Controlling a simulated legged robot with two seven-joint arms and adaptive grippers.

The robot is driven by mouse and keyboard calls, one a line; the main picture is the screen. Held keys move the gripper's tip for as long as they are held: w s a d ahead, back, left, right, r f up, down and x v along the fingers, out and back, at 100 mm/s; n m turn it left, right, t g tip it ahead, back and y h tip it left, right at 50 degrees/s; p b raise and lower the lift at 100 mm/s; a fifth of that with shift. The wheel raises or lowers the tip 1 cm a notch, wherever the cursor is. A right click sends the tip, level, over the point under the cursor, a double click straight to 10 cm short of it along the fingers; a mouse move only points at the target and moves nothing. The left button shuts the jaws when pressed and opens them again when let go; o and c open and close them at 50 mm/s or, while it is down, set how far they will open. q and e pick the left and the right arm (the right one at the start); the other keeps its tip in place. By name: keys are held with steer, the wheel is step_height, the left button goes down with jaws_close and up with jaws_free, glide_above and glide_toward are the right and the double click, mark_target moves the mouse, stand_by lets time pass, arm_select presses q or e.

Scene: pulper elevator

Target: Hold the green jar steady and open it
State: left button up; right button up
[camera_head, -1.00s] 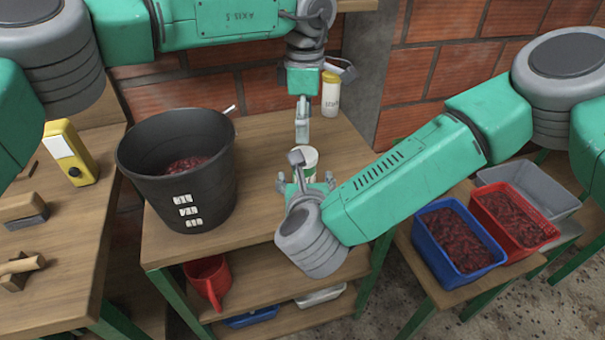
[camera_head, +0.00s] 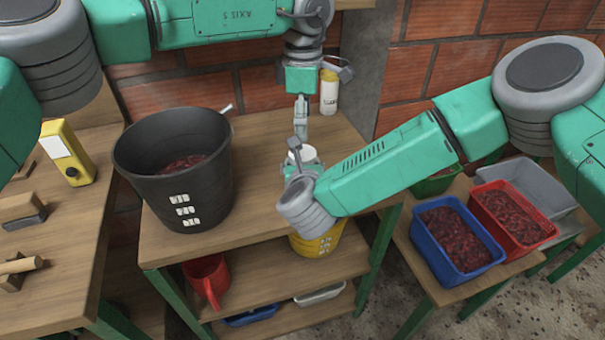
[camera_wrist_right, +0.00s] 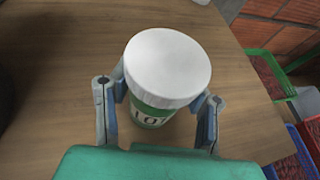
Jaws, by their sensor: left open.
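The jar has a white lid and a green-and-white body with dark lettering. It stands upright on the wooden table; its lid (camera_head: 307,153) shows in the head view, and the jar (camera_wrist_right: 160,85) fills the middle of the right wrist view. My right gripper (camera_head: 302,165) has one finger on each side of the jar, below the lid's level. In the right wrist view its fingers (camera_wrist_right: 160,108) look close to the body; the contact is partly hidden. My left gripper (camera_head: 300,122) is open, points down above the lid and is empty, seen edge-on.
A black bucket (camera_head: 150,195) of red pulp stands left of the jar. A white-and-yellow bottle (camera_head: 329,95) stands behind, near the wall. Blue (camera_head: 428,240) and red (camera_head: 540,232) trays of pulp lie at the right. A yellow bucket (camera_head: 312,247) is on the shelf below.

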mark_target(303, 152)
jaws_close()
arm_select(q)
steer(key=m, duration=0.4)
steer(key=shift+a, duration=0.1)
arm_select(e)
steer(key=shift+a, duration=0.1)
arm_select(q)
steer(key=m, duration=0.4)
steer(key=shift+r, duration=0.1)
steer(key=m, duration=0.6)
steer(key=shift+r, duration=0.1)
steer(key=m, duration=0.3)
steer(key=shift+m, duration=0.4)
steer(key=shift+f, duration=3.95)
